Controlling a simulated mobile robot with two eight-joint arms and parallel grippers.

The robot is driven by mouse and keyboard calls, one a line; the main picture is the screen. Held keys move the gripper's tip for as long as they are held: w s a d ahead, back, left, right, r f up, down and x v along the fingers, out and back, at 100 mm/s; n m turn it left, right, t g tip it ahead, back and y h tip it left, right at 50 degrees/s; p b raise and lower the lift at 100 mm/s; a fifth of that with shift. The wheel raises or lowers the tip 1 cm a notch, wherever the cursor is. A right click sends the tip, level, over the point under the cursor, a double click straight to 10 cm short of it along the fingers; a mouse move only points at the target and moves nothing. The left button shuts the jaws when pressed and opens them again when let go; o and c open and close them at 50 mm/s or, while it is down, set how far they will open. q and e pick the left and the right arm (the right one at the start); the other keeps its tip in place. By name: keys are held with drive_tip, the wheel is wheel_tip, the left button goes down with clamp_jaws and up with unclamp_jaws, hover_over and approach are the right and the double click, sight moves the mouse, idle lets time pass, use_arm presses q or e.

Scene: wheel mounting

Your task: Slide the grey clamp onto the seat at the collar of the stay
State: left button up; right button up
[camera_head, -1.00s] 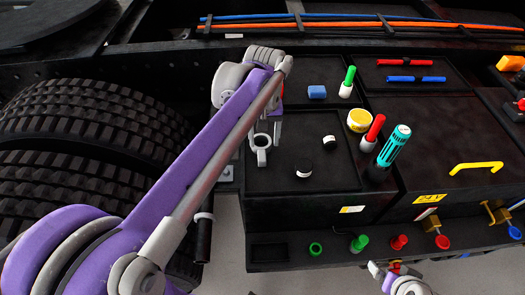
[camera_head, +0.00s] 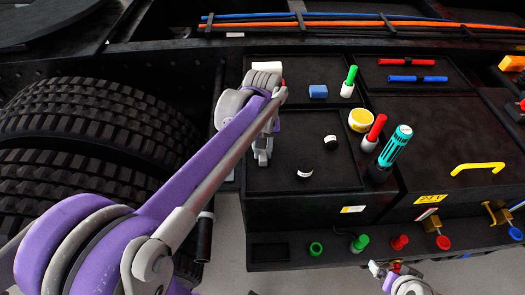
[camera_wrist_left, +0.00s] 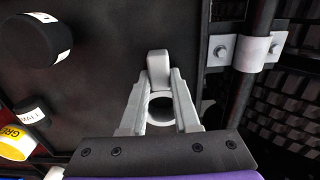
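My left gripper (camera_head: 263,158) is low over the near-left tray of the dark deck. In the left wrist view, its two fingers (camera_wrist_left: 160,100) are closed around the grey clamp (camera_wrist_left: 158,68), whose ring shows between them and whose block sticks out past the tips. The stay is a dark upright rod (camera_wrist_left: 244,95) with a light grey collar (camera_wrist_left: 252,52), to the right of the clamp and apart from it. In the head view, the collar (camera_head: 205,216) is left of the gripper. My right gripper (camera_head: 392,272) shows only partly at the bottom edge; its fingers are unclear.
Large tyres (camera_head: 85,115) stand left of the deck. A bolted bracket (camera_wrist_left: 220,47) sits beside the collar. Two black caps (camera_head: 304,174) lie right of the gripper. A yellow tape roll (camera_head: 361,120), a red-topped marker (camera_head: 374,132) and a teal torch (camera_head: 394,147) stand farther right.

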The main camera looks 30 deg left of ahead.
sight(263, 152)
use_arm(q)
clamp_jaws()
wheel_tip(263, 152, up, 10)
idle(0.6)
drive_tip(key=shift+c, duration=0.2)
unclamp_jaws()
clamp_jaws()
